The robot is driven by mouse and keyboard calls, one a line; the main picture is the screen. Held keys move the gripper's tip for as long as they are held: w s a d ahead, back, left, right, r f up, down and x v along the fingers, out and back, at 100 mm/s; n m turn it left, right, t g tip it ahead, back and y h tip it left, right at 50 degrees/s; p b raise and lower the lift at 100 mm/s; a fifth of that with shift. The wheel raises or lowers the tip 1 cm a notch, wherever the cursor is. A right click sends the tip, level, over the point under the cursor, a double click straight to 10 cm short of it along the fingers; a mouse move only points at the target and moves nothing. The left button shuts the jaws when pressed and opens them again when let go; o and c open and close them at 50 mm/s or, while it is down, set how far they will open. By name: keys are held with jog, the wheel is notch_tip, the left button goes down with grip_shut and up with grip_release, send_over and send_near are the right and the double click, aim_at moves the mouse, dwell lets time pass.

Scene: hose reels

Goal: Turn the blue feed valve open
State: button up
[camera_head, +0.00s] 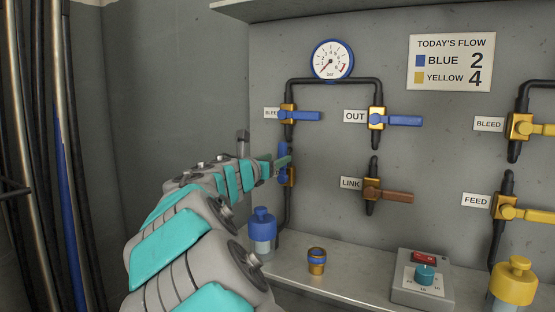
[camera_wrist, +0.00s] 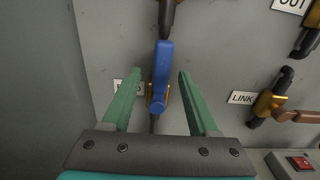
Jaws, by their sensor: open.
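The blue feed valve (camera_head: 291,177) is on the left pipe, below the bleed valve, partly hidden by my gripper in the head view. Its blue handle (camera_wrist: 161,75) stands upright, in line with the pipe, over a brass body. My gripper (camera_head: 284,162) is at the valve from the left. In the wrist view my gripper (camera_wrist: 158,78) is open, with one green finger on each side of the handle. Gaps show between the handle and both fingers. The feed label (camera_wrist: 127,84) is mostly hidden behind the left finger.
The blue bleed valve (camera_head: 298,115) is just above, its handle pointing right. The out valve (camera_head: 395,120) and brown-handled link valve (camera_head: 385,191) are to the right. A blue-capped bottle (camera_head: 262,231) and brass fitting (camera_head: 317,261) stand on the shelf below. The gauge (camera_head: 332,60) is above.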

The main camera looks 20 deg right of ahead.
jog(key=v, duration=0.6)
dwell(0.3)
